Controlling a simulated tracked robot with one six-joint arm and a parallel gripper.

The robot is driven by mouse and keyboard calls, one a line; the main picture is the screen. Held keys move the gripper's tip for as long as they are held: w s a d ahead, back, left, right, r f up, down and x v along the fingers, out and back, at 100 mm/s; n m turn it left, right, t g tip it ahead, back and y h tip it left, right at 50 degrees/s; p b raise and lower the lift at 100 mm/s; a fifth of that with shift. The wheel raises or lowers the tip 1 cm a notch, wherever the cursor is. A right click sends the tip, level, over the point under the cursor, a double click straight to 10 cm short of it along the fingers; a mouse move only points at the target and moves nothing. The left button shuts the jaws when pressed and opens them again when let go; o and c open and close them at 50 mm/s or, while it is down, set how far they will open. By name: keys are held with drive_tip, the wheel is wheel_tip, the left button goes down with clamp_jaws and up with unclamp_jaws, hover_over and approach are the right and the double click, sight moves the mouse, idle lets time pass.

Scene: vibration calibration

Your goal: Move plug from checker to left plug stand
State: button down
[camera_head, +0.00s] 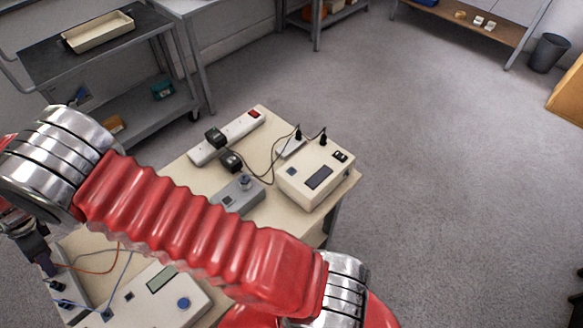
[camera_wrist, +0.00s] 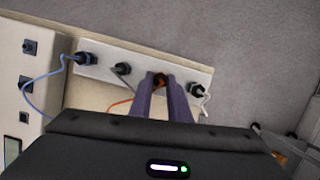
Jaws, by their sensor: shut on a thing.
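In the wrist view my gripper (camera_wrist: 161,77) is shut on a dark plug (camera_wrist: 160,81) with an orange cable. The plug is at a pale stand strip (camera_wrist: 140,62), in line with other plugs; I cannot tell whether it is fully seated. In the head view my gripper (camera_head: 48,268) is at the far left, over the stand, and the held plug is hidden. The checker, a beige box with a blue knob (camera_head: 190,308), is at the table's front, partly behind my arm. Its side with sockets (camera_wrist: 30,47) shows at the left of the wrist view.
The strip also bears a blue-cabled plug (camera_wrist: 86,58), a grey plug (camera_wrist: 122,69) and a white-cabled plug (camera_wrist: 194,90), close on both sides. A power strip (camera_head: 228,137), a grey box (camera_head: 238,195) and a beige meter box (camera_head: 315,174) stand farther back on the table.

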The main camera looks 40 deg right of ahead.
drive_tip(key=c, duration=1.6)
unclamp_jaws()
drive_tip(key=shift+f, duration=0.15)
drive_tip(key=shift+v, duration=2.5)
drive_tip(key=v, duration=1.3)
drive_tip(key=shift+d+r, duration=0.1)
drive_tip(key=shift+r, duration=0.25)
